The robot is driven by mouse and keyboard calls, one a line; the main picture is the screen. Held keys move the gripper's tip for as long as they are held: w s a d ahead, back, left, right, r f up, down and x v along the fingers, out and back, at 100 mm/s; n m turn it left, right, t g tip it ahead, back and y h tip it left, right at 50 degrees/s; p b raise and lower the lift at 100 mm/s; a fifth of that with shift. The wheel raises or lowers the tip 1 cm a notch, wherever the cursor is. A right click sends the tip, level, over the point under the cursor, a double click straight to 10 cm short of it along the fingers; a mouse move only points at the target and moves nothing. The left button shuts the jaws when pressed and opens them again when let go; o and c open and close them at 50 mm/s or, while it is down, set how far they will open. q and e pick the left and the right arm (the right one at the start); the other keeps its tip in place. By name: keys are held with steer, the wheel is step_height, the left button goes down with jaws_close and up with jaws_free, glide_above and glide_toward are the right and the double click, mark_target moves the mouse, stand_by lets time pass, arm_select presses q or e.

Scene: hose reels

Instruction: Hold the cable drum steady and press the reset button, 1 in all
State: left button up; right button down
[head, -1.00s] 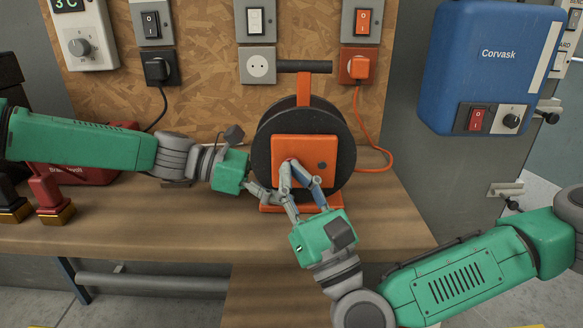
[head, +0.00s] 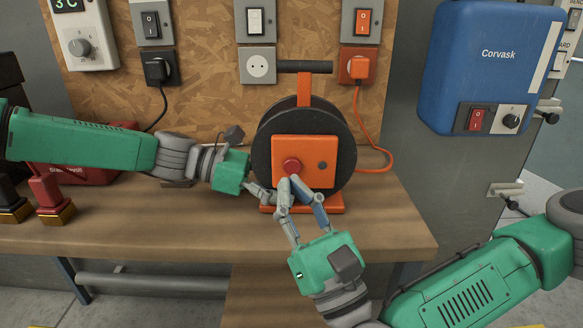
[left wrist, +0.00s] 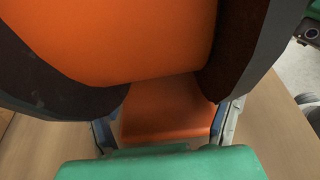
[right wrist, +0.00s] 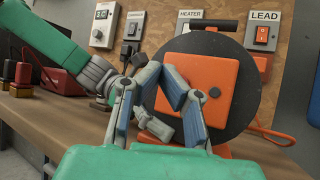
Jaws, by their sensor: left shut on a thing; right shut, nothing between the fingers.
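The cable drum (head: 262,150) stands upright on the workbench, with black flanges, an orange front plate (head: 315,147) and an orange foot. The red round reset button (head: 291,166) shows on the left of the plate in the head view. My left gripper (head: 268,197) is shut on the drum's lower left; in the left wrist view its fingers lie on either side of the orange foot (left wrist: 165,108). My right gripper (head: 289,184) is shut and empty, its fingertips just below the button in the head view. In the right wrist view the fingers hide the button.
An orange cable (head: 385,152) runs from the drum to an orange plug (head: 359,68) on the board behind. Black-and-red blocks (head: 52,197) stand at the bench's left. A blue box (head: 490,62) hangs at right. The bench right of the drum is clear.

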steer(key=s, duration=0.2)
steer(key=shift+s, duration=0.35)
stand_by(0.4)
arm_select(q)
steer(key=o, duration=1)
